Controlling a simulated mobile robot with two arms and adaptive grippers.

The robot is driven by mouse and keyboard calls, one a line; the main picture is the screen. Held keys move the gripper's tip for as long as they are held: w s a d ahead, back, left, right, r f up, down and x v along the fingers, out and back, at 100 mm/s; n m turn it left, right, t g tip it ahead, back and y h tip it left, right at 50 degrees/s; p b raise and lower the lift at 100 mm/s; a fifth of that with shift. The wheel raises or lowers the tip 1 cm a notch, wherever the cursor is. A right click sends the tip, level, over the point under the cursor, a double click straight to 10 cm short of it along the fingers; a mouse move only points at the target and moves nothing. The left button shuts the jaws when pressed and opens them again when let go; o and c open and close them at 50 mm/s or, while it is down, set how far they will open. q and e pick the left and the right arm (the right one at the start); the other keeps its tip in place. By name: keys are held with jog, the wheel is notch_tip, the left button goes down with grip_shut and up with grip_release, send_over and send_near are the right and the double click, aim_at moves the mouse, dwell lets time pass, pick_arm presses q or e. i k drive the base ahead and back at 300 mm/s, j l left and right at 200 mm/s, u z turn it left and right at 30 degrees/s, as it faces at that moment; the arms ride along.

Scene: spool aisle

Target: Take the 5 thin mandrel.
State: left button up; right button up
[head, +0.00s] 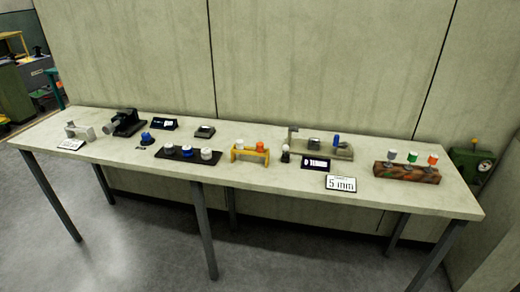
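No label in view marks any piece as the mandrel, so I cannot tell which one it is. A yellow rack (249,158) left of centre holds a white piece and an orange piece. A grey fixture (343,153) has an upright blue piece (336,140) at its right. Neither of my grippers is in view.
The long pale table (245,180) stands against a panelled wall. A black display (316,163) stands before the grey fixture. A black machine (125,122) is at the left, a green machine (470,163) beyond the right end. The floor in front is clear.

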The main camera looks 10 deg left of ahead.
aim_at(412, 157)
jog(key=i+l+z, duration=0.15)
jog(key=i+l, duration=0.15)
jog(key=i, duration=0.15)
jog(key=i+l+z, duration=0.2)
jog(key=i, duration=0.2)
jog(key=i+l+z, duration=0.15)
jog(key=i, duration=0.3)
